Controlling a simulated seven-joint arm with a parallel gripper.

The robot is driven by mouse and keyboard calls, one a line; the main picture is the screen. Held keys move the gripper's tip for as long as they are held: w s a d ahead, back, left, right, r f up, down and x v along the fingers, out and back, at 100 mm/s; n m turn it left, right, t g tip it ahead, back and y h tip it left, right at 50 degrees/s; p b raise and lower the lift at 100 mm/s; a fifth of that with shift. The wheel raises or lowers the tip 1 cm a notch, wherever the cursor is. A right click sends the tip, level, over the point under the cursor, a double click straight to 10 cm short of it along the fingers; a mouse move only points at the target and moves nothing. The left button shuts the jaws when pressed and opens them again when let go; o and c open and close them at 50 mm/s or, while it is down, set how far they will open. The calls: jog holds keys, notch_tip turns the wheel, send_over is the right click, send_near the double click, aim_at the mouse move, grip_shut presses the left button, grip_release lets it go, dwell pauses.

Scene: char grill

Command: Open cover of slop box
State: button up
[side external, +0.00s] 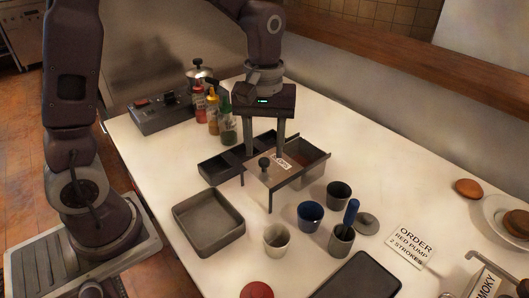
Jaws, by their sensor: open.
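The slop box (313,170) is a grey box near the middle of the white counter, with a small "SLOPS" label (283,163). Its cover (262,178) is a flat grey plate with a dark upright knob (264,163). The cover lies between two dark rails at the left-front side of the box. The right part of the box looks uncovered, with a brownish inside visible. My gripper (265,152) points down with its two fingers apart and empty. It is just behind and above the knob in the picture; whether a finger touches the cover is unclear.
Dark bins (220,166) stand left of the slop box. An empty grey tray (208,222) lies in front. Several cups, including a blue one (311,214), stand to the front right. Sauce bottles (213,115) stand behind left. The counter's right-back area is clear.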

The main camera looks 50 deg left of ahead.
aim_at(264, 160)
notch_tip(264, 160, up, 4)
jog(key=shift+r, duration=0.25)
jog(key=shift+s+r, duration=0.15)
jog(key=s+r+m+t, duration=0.2)
jog(key=s+m, duration=0.2)
jog(key=s, duration=0.4)
jog(key=s+r+m+t, duration=0.3)
jog(key=s+m, duration=0.2)
jog(key=s, duration=0.4)
jog(key=shift+s+a+t, duration=0.3)
jog(key=shift+a, duration=0.15)
